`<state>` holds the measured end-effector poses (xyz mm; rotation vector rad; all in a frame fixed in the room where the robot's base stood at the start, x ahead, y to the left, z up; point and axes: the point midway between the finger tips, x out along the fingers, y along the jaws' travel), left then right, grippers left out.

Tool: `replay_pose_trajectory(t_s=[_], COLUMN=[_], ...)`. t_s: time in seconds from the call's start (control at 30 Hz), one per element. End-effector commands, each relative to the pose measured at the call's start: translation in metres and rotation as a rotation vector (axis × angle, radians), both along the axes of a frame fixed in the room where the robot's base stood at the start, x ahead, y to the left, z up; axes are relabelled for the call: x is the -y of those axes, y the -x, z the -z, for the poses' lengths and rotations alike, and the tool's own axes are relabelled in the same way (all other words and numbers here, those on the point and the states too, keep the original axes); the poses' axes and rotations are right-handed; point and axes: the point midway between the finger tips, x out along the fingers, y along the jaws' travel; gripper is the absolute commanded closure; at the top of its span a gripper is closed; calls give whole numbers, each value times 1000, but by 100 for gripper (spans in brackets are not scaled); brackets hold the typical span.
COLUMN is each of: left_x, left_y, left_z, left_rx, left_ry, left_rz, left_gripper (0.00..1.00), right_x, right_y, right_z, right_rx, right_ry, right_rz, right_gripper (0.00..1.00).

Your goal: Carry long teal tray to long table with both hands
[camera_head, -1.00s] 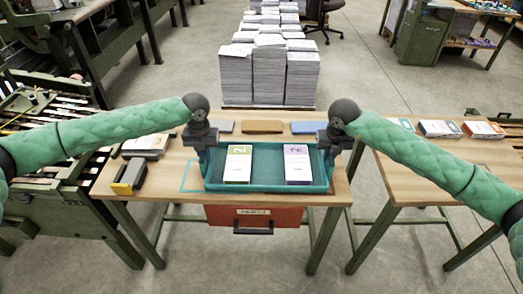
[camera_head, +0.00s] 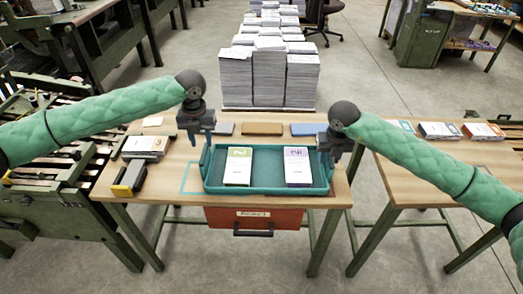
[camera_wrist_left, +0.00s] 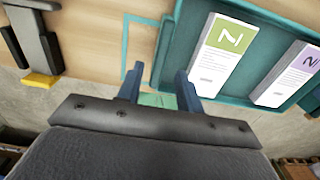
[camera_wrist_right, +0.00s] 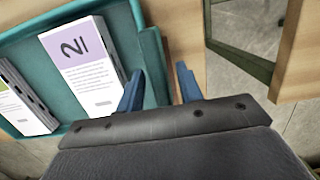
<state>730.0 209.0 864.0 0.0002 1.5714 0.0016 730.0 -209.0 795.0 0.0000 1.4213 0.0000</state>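The long teal tray (camera_head: 266,188) lies flat on the wooden table. It holds a green-topped paper stack (camera_head: 238,166) and a purple-topped paper stack (camera_head: 298,166). My left gripper (camera_head: 203,138) is open above the tray's left end; in the left wrist view its fingers (camera_wrist_left: 159,88) are apart, with a teal end part of the tray between and below them. My right gripper (camera_head: 334,152) is at the tray's right end; in the right wrist view its fingers (camera_wrist_right: 160,88) are apart around the teal end piece (camera_wrist_right: 154,65), with a gap visible.
The tray's table (camera_head: 165,185) also bears a grey-and-yellow tool (camera_head: 129,178), a paper stack (camera_head: 146,145) and flat blocks (camera_head: 262,128) behind the tray. A red drawer (camera_head: 254,217) hangs below. Another table (camera_head: 420,178) stands right, across a gap. Tall paper piles (camera_head: 268,75) stand behind.

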Motion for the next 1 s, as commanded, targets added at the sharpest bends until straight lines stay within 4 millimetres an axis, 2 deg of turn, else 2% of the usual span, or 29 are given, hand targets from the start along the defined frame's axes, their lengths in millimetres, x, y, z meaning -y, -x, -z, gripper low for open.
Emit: replay_pose_trajectory(t_s=[0.03,0.2,0.47,0.57,1.0], left_x=[0,0,-1,-1,-1], left_y=[0,0,0,0,0], left_z=[-9,-30,-41,-41,-41], left_rx=[2,0,0,0,0], left_ry=[1,0,-1,-1,0], left_rz=[0,-1,-1,-1,-1], left_gripper=[64,64,64,64,64], right_x=[0,0,0,0,0], right_y=[0,0,0,2,13], right_z=[0,0,-6,-18,-96], right_rx=[0,0,2,1,2], right_ry=[0,0,-1,0,0], right_rz=[0,0,0,0,-1], right_gripper=[64,64,64,64,64])
